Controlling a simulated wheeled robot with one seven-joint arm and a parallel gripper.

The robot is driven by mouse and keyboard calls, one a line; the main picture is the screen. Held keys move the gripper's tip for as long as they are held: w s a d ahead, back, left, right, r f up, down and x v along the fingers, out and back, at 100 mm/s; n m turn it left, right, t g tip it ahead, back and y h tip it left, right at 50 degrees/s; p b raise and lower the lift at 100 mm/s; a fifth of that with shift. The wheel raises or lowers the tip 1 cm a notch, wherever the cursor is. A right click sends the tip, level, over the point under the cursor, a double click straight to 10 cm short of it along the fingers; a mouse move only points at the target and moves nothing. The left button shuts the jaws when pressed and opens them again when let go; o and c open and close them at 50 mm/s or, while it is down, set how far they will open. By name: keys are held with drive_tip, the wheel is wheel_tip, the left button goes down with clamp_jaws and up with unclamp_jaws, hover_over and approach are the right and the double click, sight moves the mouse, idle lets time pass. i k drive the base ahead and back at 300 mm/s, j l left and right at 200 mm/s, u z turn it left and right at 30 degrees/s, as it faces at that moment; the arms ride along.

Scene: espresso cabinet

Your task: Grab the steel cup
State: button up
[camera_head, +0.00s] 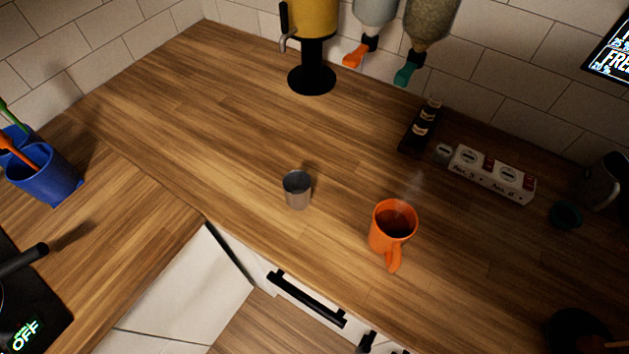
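The steel cup (297,190) is small and grey and stands upright on the wooden counter near its front edge, in the middle of the head view. Its open top faces up and looks empty. Nothing touches it. My gripper is not in view.
An orange mug (393,230) with dark liquid stands right of the cup. A yellow dispenser (312,45) stands at the back. A white box (490,175) and a dark rack (422,128) are back right. A blue utensil holder (45,175) is far left. The counter (200,125) left of the cup is clear.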

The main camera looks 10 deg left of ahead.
sight(296, 183)
drive_tip(key=k+j, duration=0.15)
drive_tip(key=j, duration=0.25)
drive_tip(key=k+j+z, duration=0.1)
drive_tip(key=j, duration=0.3)
drive_tip(key=k+j, duration=0.2)
drive_tip(key=j, duration=0.2)
drive_tip(key=k+j+z, duration=0.1)
drive_tip(key=j, duration=0.5)
drive_tip(key=i+j, duration=0.15)
drive_tip(key=j+z, duration=0.05)
